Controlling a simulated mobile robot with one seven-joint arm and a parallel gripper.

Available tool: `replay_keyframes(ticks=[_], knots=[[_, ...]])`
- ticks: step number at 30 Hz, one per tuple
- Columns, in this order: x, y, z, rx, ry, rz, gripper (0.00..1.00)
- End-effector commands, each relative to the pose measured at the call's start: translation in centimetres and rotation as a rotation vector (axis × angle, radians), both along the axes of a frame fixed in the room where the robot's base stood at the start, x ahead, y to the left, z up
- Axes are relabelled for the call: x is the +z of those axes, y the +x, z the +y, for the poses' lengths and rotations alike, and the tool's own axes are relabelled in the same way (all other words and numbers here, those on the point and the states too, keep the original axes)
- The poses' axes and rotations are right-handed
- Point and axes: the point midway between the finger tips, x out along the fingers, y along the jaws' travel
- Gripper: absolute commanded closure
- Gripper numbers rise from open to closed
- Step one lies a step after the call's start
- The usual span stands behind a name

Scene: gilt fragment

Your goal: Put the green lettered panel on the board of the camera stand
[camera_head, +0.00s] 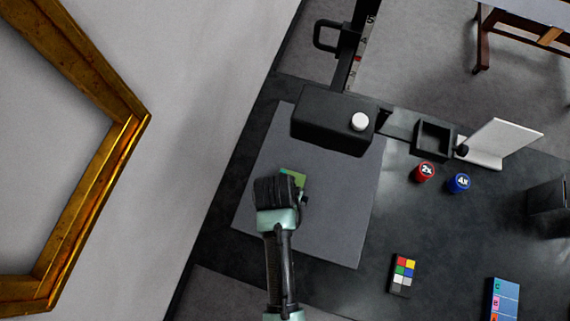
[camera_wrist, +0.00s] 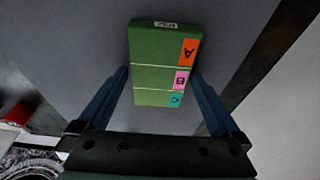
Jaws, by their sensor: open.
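The green lettered panel (camera_wrist: 155,45) carries orange, pink and teal tabs marked A, B and C. In the wrist view it lies between the fingers of my gripper (camera_wrist: 160,78), which are apart, with a gap showing at the left finger. In the head view, part of the panel (camera_head: 295,176) shows beyond my gripper (camera_head: 282,183); the rest is hidden. It is over the grey board (camera_head: 335,215) of the camera stand (camera_head: 325,118); I cannot tell whether it touches the board.
Red (camera_head: 425,171) and blue (camera_head: 459,183) round pieces, a colour chart (camera_head: 402,275) and a blue lettered panel (camera_head: 504,300) lie right of the board. A white panel (camera_head: 500,143) stands at the upper right. A gilt frame (camera_head: 95,205) hangs at left.

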Motion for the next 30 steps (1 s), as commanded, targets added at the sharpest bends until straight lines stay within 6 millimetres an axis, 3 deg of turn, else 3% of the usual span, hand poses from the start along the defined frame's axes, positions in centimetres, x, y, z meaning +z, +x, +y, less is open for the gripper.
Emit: replay_keyframes(ticks=[5,21,30], knots=[[1.5,-0.3,0.1,0.000,0.000,-0.003,0.00],[10.6,-2.6,0.9,0.000,0.000,-0.003,0.00],[11.8,-3.0,1.0,0.000,0.000,0.000,0.00]])
